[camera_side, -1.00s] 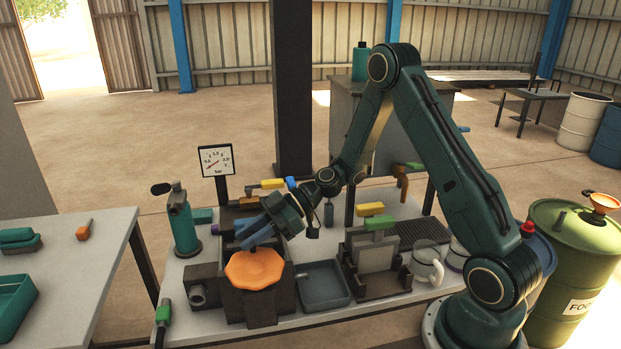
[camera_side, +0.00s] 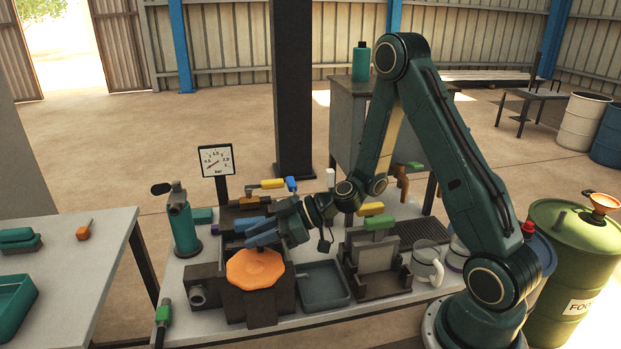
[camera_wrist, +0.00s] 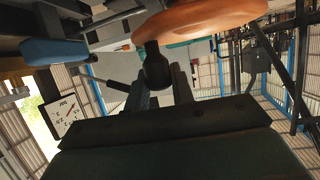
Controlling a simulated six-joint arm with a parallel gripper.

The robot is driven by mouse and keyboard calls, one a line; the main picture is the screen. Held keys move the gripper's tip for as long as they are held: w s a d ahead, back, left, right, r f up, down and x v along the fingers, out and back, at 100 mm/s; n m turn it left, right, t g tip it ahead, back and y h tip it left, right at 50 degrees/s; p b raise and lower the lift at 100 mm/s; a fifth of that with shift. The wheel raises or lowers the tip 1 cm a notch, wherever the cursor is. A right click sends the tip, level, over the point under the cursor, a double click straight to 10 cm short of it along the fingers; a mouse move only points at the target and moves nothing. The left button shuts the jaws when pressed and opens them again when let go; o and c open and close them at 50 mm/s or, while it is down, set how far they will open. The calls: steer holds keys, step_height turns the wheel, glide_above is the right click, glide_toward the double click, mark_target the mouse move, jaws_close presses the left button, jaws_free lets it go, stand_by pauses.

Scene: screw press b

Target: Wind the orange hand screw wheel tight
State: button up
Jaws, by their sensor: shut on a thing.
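My gripper (camera_side: 258,234) is at the wheel's far side, reaching in from the right. In the wrist view its two fingers (camera_wrist: 160,82) are shut on a dark rounded knob (camera_wrist: 156,66) right against the wheel's rim. In the side view the knob is hidden behind the wheel and fingers.
A pressure gauge (camera_side: 216,161) stands behind the press, its needle at the lower left. A teal bottle-shaped pump (camera_side: 183,222) stands to the left. A grey tray (camera_side: 323,287) and a clamp fixture (camera_side: 377,258) stand to the right.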

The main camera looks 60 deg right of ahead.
steer(key=shift+s+d+m+t+h, duration=0.15)
steer(key=shift+s+m+t+h, duration=0.2)
steer(key=shift+m+t+h, duration=0.55)
steer(key=o, duration=1)
steer(key=shift+r, duration=0.15)
steer(key=shift+r, duration=9.9)
